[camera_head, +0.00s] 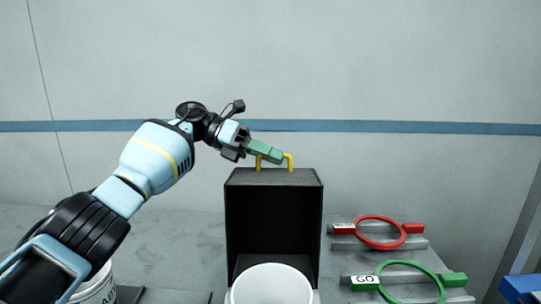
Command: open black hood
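The black hood (273,215) stands raised in the middle, its dark hollow inside facing me. A yellow handle (290,162) sits on its top edge. My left gripper (267,152) reaches in from the left, its green fingers close together across the bar of the handle and hiding part of it. The fingers look shut on the handle, though their far side is hidden. My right gripper is not in view.
A white round piece (270,285) sits in front of the hood's lower part. To the right, a red ring (402,240) and a green ring (443,281) with a "GO" label lie on grey holders. A white bucket (98,290) stands at lower left, and a blue object (520,288) at lower right.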

